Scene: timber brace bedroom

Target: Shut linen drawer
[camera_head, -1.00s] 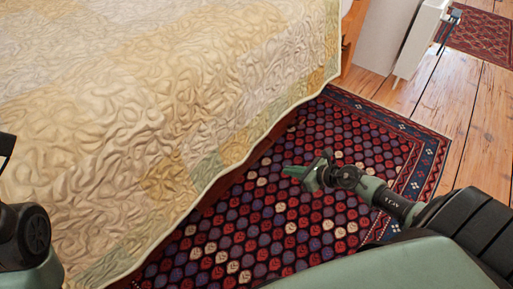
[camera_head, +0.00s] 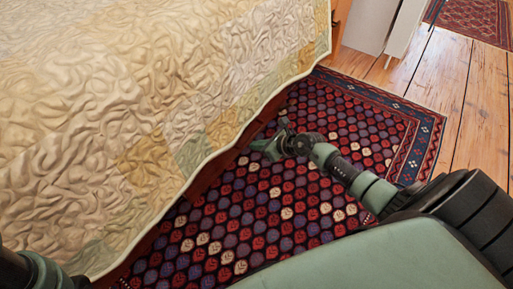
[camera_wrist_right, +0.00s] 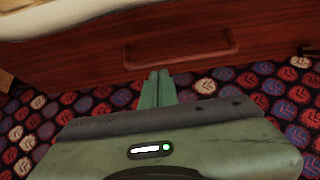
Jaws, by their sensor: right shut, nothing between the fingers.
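The linen drawer (camera_wrist_right: 190,45) is a red-brown wooden front low under the bed. It spans the right wrist view and has a bar handle (camera_wrist_right: 182,58). In the head view only a dark wooden strip (camera_head: 207,176) shows below the quilt. My right gripper (camera_head: 265,146) is low over the rug beside the bed. Its fingers (camera_wrist_right: 158,76) are shut and empty, pointing at the drawer front just below the handle. I cannot tell whether they touch it. The quilt hides how far the drawer stands out. My left gripper is out of view; only part of that arm shows lower left.
The bed's cream quilt (camera_head: 130,110) overhangs the drawer side. A patterned red and blue rug (camera_head: 300,205) covers the floor beside it. A white panel-like piece (camera_head: 370,25) stands at the top right. Bare floorboards (camera_head: 455,90) are clear on the right.

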